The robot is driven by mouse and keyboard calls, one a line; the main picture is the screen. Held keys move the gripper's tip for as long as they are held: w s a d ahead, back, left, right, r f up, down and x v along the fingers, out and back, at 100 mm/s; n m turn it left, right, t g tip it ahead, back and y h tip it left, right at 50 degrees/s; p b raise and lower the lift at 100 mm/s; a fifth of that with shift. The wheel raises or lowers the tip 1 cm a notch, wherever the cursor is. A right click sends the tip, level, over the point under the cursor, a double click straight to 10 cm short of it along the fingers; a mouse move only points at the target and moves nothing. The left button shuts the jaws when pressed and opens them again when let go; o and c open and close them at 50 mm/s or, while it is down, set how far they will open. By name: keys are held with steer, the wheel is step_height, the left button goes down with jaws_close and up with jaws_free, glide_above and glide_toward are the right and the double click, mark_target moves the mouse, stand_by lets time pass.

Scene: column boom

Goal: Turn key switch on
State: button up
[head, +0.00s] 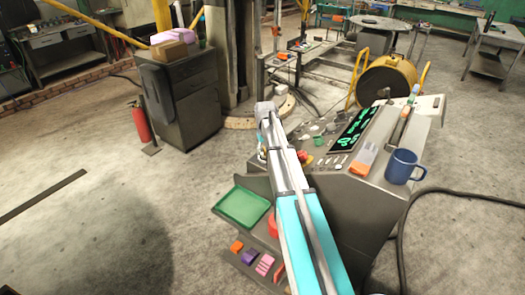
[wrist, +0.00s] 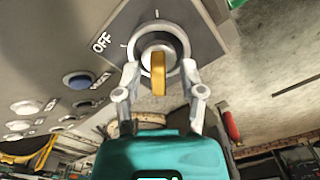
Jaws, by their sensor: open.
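The key switch (wrist: 172,40) shows in the wrist view as a round metal collar on a dark panel. Its yellow key (wrist: 158,75) stands out from the middle and looks upright in the picture. The word OFF is printed at the upper left of the collar, and a light tick mark is above it. My gripper (wrist: 159,70) is open, with one finger on each side of the key. I cannot tell whether either finger touches it. In the head view the switch cannot be made out, and my arm covers that side of the console (head: 375,195).
A blue button (wrist: 79,79) and several pale buttons are left of the switch. On the console are a blue mug (head: 404,167) and a green-lit display (head: 353,130). A green tray (head: 242,206) is at its left side.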

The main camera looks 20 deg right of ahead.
steer(key=n, duration=0.7)
steer(key=shift+n, duration=0.4)
steer(key=n, duration=0.3)
steer(key=shift+a+n, duration=0.1)
steer(key=shift+n, duration=0.3)
steer(key=n, duration=0.4)
steer(key=shift+s, duration=0.1)
step_height(320, 180, up, 14)
steer(key=p, duration=1.4)
steer(key=s+a+f+m+b, duration=0.7)
steer(key=s+f+b, duration=0.3)
steer(key=s, duration=0.3)
steer(key=s+a+f+m+b, duration=0.7)
steer(key=s+a+f+b, duration=0.1)
steer(key=s+f+b, duration=0.3)
steer(key=shift+s+a+f, duration=0.3)
steer(key=shift+s+f, duration=0.05)
steer(key=shift+s, duration=0.5)
